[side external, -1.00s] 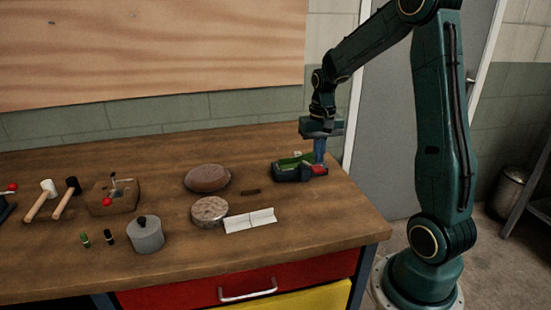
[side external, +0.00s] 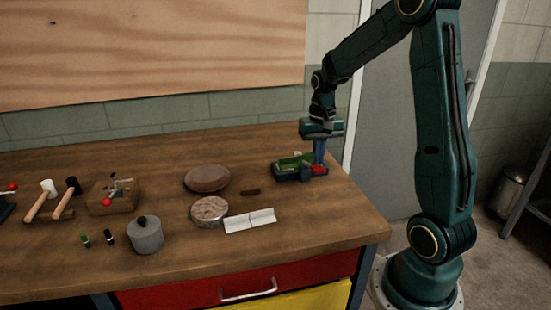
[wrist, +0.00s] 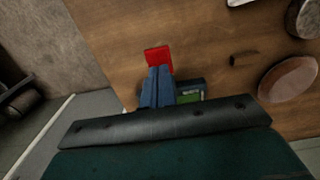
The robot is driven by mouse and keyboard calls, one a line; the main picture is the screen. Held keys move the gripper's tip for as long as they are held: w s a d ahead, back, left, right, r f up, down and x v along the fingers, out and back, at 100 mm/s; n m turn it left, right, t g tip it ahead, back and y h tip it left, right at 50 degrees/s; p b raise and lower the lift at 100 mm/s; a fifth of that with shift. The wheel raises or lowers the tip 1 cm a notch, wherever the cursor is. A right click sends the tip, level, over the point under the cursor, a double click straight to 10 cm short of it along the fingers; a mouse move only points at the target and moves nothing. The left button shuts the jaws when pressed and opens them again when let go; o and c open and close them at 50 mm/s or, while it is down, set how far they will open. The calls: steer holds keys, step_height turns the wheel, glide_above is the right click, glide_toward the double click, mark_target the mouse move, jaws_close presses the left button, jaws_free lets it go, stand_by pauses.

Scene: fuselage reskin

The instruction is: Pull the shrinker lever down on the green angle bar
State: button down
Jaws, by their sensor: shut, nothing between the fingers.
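My gripper (side external: 319,162) points down at the right end of the bench, its blue fingers shut together with nothing between them. The fingertips are over or against a red block (side external: 319,169) at the right end of a low dark holder (side external: 290,174); I cannot tell whether they touch. A green piece (side external: 290,162) lies in the holder. In the wrist view, the shut fingers (wrist: 157,72) reach the red block (wrist: 158,58), and the green piece (wrist: 189,96) is partly hidden beside them. A small lever with a red knob (side external: 107,202) stands on a wooden block at left. No lever is clear at my gripper.
A brown round pad (side external: 207,178), a round block (side external: 209,211), a white folded sheet (side external: 250,220) and a grey lidded pot (side external: 146,236) stand left of the holder. Two mallets (side external: 49,200) lie farther left. The bench's right edge is close to my gripper.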

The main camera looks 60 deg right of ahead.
mark_target(318, 167)
steer(key=shift+f, duration=3.15)
steer(key=shift+r, duration=5.55)
